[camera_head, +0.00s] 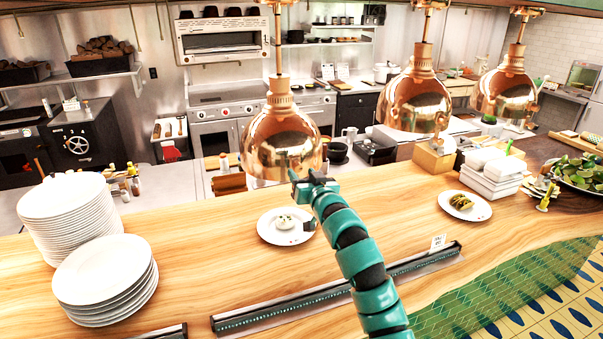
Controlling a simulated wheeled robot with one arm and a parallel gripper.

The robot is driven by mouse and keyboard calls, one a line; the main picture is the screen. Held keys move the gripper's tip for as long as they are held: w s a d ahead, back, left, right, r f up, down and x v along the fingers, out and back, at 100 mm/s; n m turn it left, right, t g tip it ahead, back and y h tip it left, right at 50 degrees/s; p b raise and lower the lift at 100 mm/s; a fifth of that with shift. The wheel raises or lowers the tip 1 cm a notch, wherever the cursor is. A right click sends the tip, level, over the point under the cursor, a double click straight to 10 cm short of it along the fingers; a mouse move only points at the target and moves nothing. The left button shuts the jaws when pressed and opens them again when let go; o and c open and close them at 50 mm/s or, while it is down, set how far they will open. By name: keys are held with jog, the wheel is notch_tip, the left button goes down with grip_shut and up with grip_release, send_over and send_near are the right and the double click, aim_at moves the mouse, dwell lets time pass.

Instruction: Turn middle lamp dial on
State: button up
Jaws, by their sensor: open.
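Three copper heat lamps hang over the wooden counter: a left lamp (283,138), a middle lamp (418,98) and a right lamp (504,88). A small pale part shows at the lower right rim of the middle lamp; I cannot tell whether it is its dial. I cannot tell from this view whether any lamp is lit. My gripper (305,200) is open and empty, in front of the lower right edge of the left lamp and well left of the middle lamp. In the picture it partly overlaps a plate on the counter.
Tall plate stacks (105,280) stand at the left of the counter (210,270). A plate with a small white bowl (284,226) is beside my gripper. A taco plate (464,206), white containers (490,175) and a wooden box (434,160) stand at right. A ticket rail (260,318) crosses the front.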

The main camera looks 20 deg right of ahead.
jog(key=shift+w, duration=0.9)
jog(key=c, duration=1)
